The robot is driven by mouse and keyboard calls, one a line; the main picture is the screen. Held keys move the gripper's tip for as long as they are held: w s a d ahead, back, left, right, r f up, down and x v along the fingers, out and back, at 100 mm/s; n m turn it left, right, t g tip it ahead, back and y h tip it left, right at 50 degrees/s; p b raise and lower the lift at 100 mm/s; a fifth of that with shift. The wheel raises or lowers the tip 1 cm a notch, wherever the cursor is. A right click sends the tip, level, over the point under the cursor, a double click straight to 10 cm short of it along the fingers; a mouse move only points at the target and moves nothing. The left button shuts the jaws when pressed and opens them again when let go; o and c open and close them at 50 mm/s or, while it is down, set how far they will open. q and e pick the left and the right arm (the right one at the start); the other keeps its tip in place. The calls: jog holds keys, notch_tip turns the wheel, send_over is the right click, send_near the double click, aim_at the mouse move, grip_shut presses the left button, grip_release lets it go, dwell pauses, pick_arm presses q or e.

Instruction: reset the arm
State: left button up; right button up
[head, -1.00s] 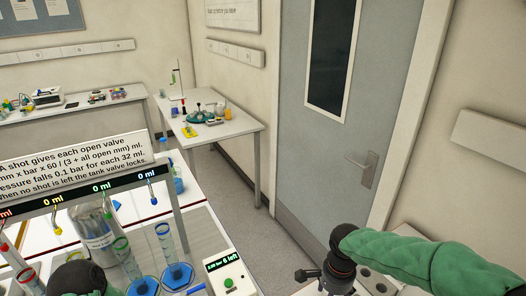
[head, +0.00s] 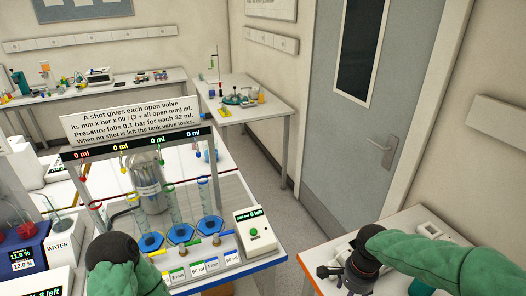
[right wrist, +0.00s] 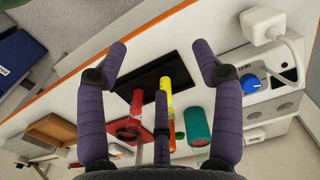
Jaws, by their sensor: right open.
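In the right wrist view my right gripper (right wrist: 161,55) is open with dark fingers spread wide. Nothing is held between the fingertips. A red cylinder (right wrist: 133,104), a yellow cylinder (right wrist: 167,92) and a teal cylinder (right wrist: 198,127) show beyond and between the fingers. My left arm's green sleeve and dark joint show at the lower left of the head view; its gripper cannot be seen.
A dispensing rack with a sign (head: 132,118), tubes on blue bases (head: 180,233) and a green-button box (head: 254,236) stand by my left arm. In the wrist view, a black pad (right wrist: 158,75) and a blue-knob device (right wrist: 252,84) lie near the right gripper. Floor shows between benches.

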pick_arm(q)
jog(key=f+b, duration=0.5)
jog(key=shift+w+f, duration=0.2)
jog(key=shift+w, duration=0.1)
pick_arm(e)
jog(key=s+a+f+n+y, duration=0.1)
jog(key=s+a+f+n, duration=0.2)
jog(key=f, duration=0.8)
jog(key=s+a+f+n+y, duration=0.1)
jog(key=s+a+f+n, duration=0.3)
jog(key=f, duration=0.7)
jog(key=s+a+f+n+y, duration=0.1)
jog(key=s+a+f+n, duration=0.2)
jog(key=f, duration=0.9)
jog(key=a, duration=0.3)
jog(key=shift+s+a+y, duration=0.25)
jog(key=shift+a+y, duration=0.05)
jog(key=shift+a, duration=0.1)
